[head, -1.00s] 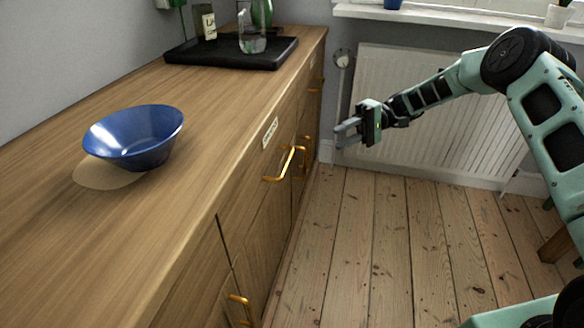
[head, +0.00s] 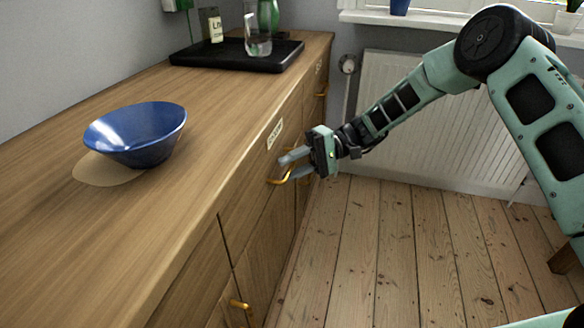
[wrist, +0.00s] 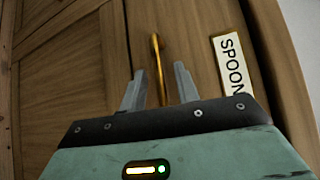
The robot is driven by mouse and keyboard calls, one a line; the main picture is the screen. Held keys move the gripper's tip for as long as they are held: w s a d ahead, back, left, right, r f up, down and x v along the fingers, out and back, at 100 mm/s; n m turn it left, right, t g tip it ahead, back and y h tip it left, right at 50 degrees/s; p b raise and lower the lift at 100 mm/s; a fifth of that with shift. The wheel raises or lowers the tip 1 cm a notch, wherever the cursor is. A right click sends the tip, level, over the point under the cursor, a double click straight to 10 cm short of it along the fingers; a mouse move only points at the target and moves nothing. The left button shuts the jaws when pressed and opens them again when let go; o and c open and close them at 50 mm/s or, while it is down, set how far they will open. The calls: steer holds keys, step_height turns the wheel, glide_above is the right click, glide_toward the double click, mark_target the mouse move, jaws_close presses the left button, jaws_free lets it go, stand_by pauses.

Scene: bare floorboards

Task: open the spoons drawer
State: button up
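The spoons drawer (head: 246,200) is shut in the front of the wooden cabinet, with a brass bar handle (head: 279,181). Its label (wrist: 229,66) reads "SPOON" in the wrist view, with the end cut off. My gripper (head: 286,164) is at the handle in the head view and partly covers it. In the wrist view my gripper (wrist: 158,88) is open, with one finger on each side of the handle (wrist: 158,70). Both fingers look apart from the bar.
A blue bowl (head: 135,135) stands on the countertop (head: 190,190). A black tray (head: 235,60) with a glass and bottles is at the back. Another brass handle (head: 239,304) is lower on the cabinet. The floorboards (head: 380,260) are clear; a radiator (head: 440,130) is behind.

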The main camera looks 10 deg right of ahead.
steer(key=shift+a, duration=0.1)
jaws_close()
steer(key=shift+s, duration=0.1)
steer(key=s+d+p, duration=0.2)
steer(key=s+d, duration=0.1)
steer(key=d, duration=0.6)
steer(key=s+d+p, duration=0.3)
steer(key=s+d, duration=0.1)
steer(key=d, duration=0.5)
steer(key=s+d+p, duration=0.3)
steer(key=s+d, duration=0.1)
steer(key=d, duration=0.5)
steer(key=shift+d, duration=0.2)
jaws_free()
steer(key=v, duration=1.7)
steer(key=shift+d, duration=0.15)
